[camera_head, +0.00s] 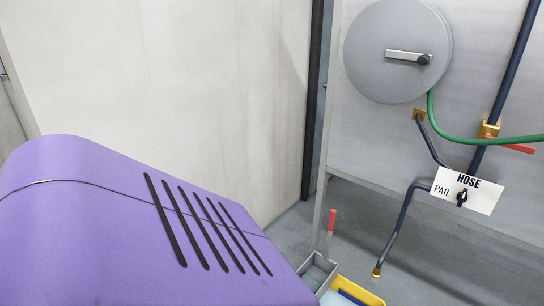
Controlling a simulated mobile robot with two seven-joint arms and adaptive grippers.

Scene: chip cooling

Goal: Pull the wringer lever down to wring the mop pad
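The wringer lever (331,222) has a red grip and stands nearly upright at the lower middle of the head view. It rises beside the grey wringer box (318,270), which sits at the yellow bucket (372,298). The bottom edge of the picture cuts off the bucket and part of the wringer. Something blue and something pale show at the bucket, too cropped to identify. I cannot make out the mop pad. Neither of my grippers is in view.
A large purple slotted surface fills the lower left; I cannot tell what it belongs to. Dark blue pipes (401,225), a green hose (470,140), a HOSE/PAIL sign (482,198) and a round grey reel (375,75) are at right. Grey floor (440,270) shows below.

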